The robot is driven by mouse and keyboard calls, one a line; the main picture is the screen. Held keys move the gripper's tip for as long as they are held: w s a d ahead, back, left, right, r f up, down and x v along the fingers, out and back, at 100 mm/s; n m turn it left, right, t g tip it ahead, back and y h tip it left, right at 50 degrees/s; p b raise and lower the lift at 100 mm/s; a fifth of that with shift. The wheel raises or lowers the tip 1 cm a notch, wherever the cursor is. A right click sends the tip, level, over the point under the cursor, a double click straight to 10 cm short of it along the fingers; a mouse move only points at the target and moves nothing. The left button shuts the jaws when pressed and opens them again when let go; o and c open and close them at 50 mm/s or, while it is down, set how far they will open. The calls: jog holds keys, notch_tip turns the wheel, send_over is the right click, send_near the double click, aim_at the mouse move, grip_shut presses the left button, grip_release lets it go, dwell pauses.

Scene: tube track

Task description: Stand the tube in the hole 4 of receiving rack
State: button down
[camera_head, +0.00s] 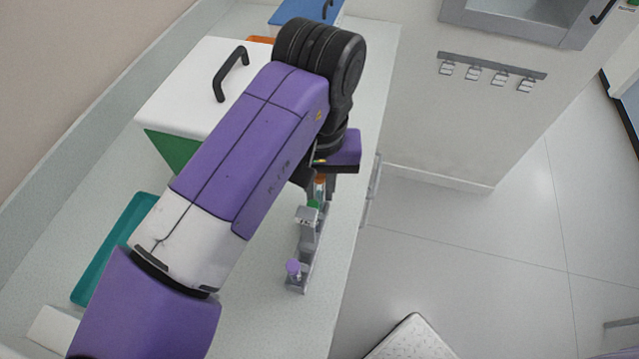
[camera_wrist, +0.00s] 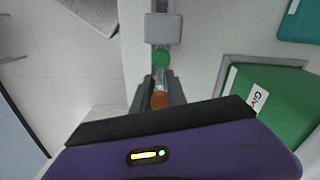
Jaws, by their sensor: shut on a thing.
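My gripper (camera_wrist: 160,92) points down over the bench and is shut on a tube with an orange cap (camera_wrist: 159,100). In the head view the orange-capped tube also shows just below my wrist (camera_head: 320,182), partly hidden by my arm. A green cap (camera_wrist: 161,57) sits close beside it, and it also shows in the head view (camera_head: 313,204). A narrow grey rack (camera_head: 309,235) runs along the bench's right side. A purple-capped tube (camera_head: 293,267) stands at its near end. The rack's holes and their numbers cannot be made out, and the held tube's lower end is hidden.
A white-lidded green box (camera_head: 185,85) with a black handle stands left of my arm. A teal tray (camera_head: 110,250) lies at the bench's left. A blue-lidded box (camera_head: 312,12) is at the far end. The bench edge drops to the floor on the right.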

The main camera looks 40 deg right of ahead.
jog(key=shift+f, duration=0.2)
jog(key=shift+f+b, duration=0.3)
jog(key=shift+f, duration=0.05)
jog(key=shift+f, duration=0.1)
jog(key=c, duration=1.3)
grip_release()
jog(key=shift+o, duration=0.2)
jog(key=shift+r, duration=3.9)
jog(key=shift+d, duration=0.1)
